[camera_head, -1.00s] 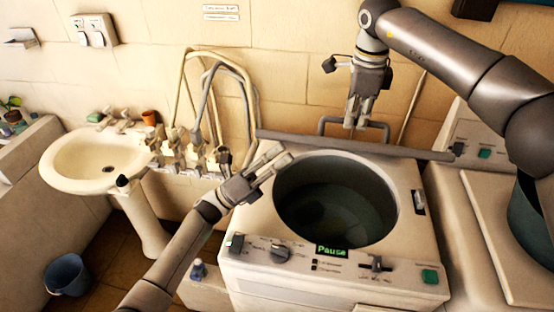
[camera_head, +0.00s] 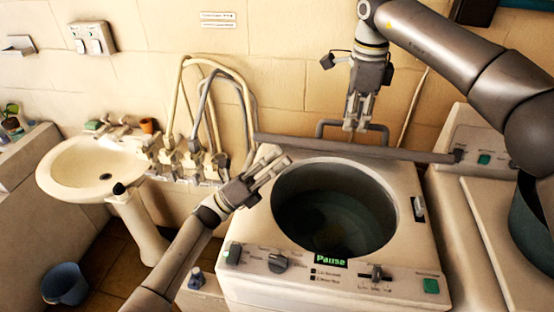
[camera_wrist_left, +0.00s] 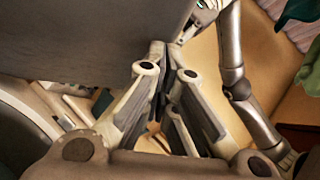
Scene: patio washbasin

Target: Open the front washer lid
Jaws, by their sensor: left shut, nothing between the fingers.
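The front washer (camera_head: 235,285) has a round, dark drum opening (camera_head: 335,210) that is uncovered, with a lit "Pause" display on its panel. A long grey bar (camera_head: 400,152) along its back edge looks like the lid standing up, seen edge-on. My left gripper (camera_head: 280,163) is shut and empty at the opening's back left, just in front of the bar's left end. In the left wrist view its fingers (camera_wrist_left: 160,65) meet beside a large, flat grey surface (camera_wrist_left: 80,35), probably the lid; contact is unclear. My right gripper (camera_head: 350,126) points down behind the bar; its finger gap is unclear.
A second machine (camera_head: 478,225) stands close on the right. Taps with hoses (camera_head: 190,160) are on the wall left of the washer. A washbasin (camera_head: 90,170) and a blue bucket (camera_head: 66,285) are further left.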

